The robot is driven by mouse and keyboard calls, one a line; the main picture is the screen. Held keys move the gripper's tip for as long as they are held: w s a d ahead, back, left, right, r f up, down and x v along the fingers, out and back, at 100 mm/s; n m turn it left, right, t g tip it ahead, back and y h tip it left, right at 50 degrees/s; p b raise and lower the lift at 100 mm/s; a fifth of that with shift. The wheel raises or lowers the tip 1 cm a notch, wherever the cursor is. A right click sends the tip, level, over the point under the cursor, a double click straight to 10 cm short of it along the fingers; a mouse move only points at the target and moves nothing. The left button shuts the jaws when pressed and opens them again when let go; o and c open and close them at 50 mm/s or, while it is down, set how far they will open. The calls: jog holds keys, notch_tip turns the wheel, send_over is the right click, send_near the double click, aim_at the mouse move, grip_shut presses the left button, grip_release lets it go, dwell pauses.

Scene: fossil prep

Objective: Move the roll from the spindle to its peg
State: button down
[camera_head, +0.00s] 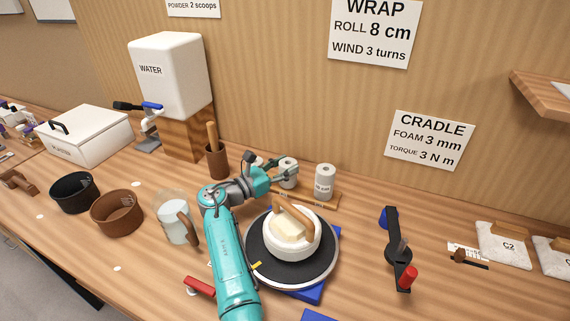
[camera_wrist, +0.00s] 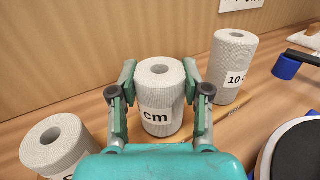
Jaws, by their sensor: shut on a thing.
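A white textured roll (camera_wrist: 160,92) with a label reading "cm" stands upright between my gripper's fingers (camera_wrist: 160,75) in the wrist view. The fingers press on its left and right sides. In the head view the roll (camera_head: 288,168) is at the wooden rack (camera_head: 322,203) by the back wall, with my gripper (camera_head: 281,170) around it. Its peg and the number on its label are hidden. The winder (camera_head: 398,250), with a blue end and a red handle, stands right of the turntable; no roll shows on it.
A taller "10 cm" roll (camera_wrist: 234,68) stands right of the held roll, and a shorter roll (camera_wrist: 57,145) stands left. The turntable (camera_head: 257,268) with a white bowl (camera_head: 290,252) is in front. A jug (camera_head: 176,222) and wooden-handled pot (camera_head: 217,160) stand left of my arm.

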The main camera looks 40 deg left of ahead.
jog(key=shift+s+d+f, duration=0.1)
jog(key=shift+s+f, duration=0.05)
jog(key=shift+f, duration=0.9)
dwell(0.7)
jog(key=shift+r, duration=2.1)
jog(key=shift+f, duration=0.15)
dwell(0.3)
jog(key=shift+f, duration=1.25)
jog(key=shift+s+f, duration=0.1)
jog(key=shift+f, duration=0.6)
dwell(0.4)
jog(key=shift+r, duration=2.15)
